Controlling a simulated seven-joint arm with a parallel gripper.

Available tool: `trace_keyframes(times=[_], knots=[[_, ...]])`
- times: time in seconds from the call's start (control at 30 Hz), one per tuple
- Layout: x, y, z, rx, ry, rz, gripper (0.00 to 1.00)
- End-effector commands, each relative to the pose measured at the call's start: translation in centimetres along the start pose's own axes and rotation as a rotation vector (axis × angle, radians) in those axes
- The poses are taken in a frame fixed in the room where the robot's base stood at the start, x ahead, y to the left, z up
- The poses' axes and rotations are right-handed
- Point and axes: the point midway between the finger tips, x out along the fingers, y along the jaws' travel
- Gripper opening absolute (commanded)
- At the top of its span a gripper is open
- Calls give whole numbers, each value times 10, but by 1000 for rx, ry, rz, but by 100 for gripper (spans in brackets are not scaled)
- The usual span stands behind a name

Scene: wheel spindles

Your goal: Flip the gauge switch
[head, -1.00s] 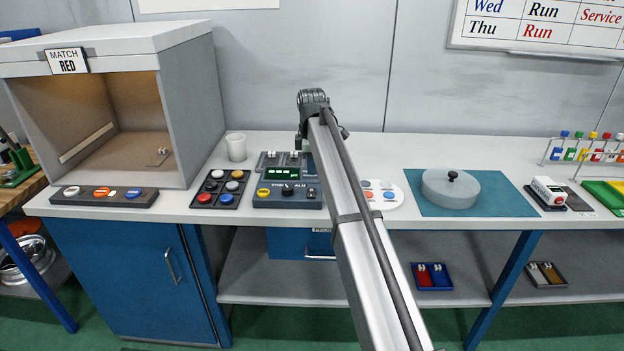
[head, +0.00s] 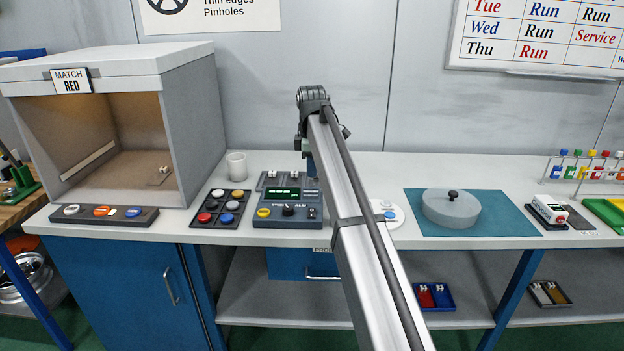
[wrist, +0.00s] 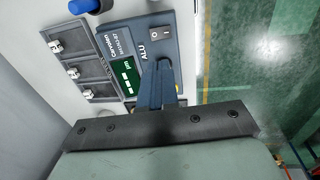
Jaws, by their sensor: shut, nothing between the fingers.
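The gauge (head: 274,211) is a dark blue-grey box with a lit green display, standing on the bench left of my arm. It also shows in the wrist view (wrist: 111,38), turned sideways. Its switch (wrist: 160,35) is a small pale rocker in a dark plate, beside the "ALU" label. In the head view the switch (head: 311,213) is small, at the gauge's right edge. My gripper (wrist: 163,64) is shut and empty, its fingertips over the gauge near "ALU", a little short of the switch. I cannot tell whether they touch the gauge. In the head view my arm hides the fingers.
A tray of coloured buttons (head: 219,219) lies left of the gauge, with a white cup (head: 236,165) behind. A light booth (head: 190,110) stands further left. A grey lidded disc (head: 450,208) on a teal mat (head: 515,224) is to the right.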

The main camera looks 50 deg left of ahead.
Motion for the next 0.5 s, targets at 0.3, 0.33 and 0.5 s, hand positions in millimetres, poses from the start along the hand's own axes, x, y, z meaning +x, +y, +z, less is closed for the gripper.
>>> trace_keyframes(times=[0.3, 0.33, 0.5], knots=[[-1, 11, -3, 0, 0, 2, 0], [-1, 11, -3, 0, 0, 2, 0], [2, 11, -2, 0, 0, 1, 0]])
